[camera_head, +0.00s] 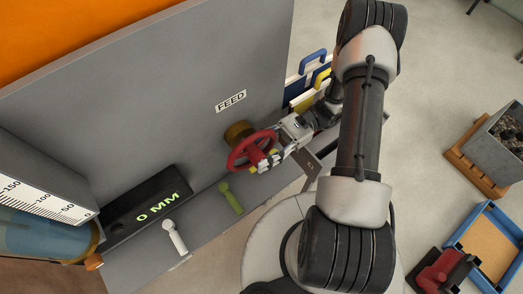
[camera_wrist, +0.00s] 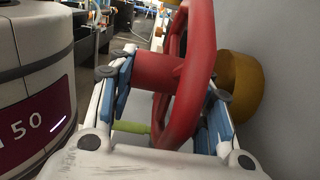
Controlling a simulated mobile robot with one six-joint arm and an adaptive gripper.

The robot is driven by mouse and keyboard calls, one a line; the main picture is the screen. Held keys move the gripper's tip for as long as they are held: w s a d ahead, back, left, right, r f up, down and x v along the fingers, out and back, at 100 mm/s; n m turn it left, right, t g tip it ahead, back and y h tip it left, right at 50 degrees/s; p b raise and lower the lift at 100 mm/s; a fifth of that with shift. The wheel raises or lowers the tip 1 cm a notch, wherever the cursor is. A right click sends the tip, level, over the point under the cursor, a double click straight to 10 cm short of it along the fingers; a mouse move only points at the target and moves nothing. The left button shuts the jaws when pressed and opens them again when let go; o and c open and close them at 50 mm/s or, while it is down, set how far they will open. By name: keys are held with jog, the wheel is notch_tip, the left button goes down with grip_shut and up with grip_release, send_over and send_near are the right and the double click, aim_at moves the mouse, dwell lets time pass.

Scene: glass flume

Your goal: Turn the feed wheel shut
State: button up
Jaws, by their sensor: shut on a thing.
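The red feed wheel (camera_head: 251,151) is mounted on a brass stem (camera_head: 238,133) on the grey panel, below the FEED label (camera_head: 231,101). My gripper (camera_head: 268,162) is at the wheel's right side, shut on it. In the wrist view, the wheel (camera_wrist: 188,75) runs between the two blue-padded fingers of my gripper (camera_wrist: 168,95), one finger on each side. The brass stem (camera_wrist: 240,88) shows behind the right finger. Part of the rim is hidden by the gripper.
A green lever (camera_head: 231,197) and a white lever (camera_head: 176,238) stick out below the wheel. A black display (camera_head: 148,207) reads 0 MM. Blue and yellow handles (camera_head: 318,70) stand behind my arm.

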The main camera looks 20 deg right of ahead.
jog(key=shift+f, duration=0.15)
jog(key=o, duration=1.5)
jog(key=v, duration=1.2)
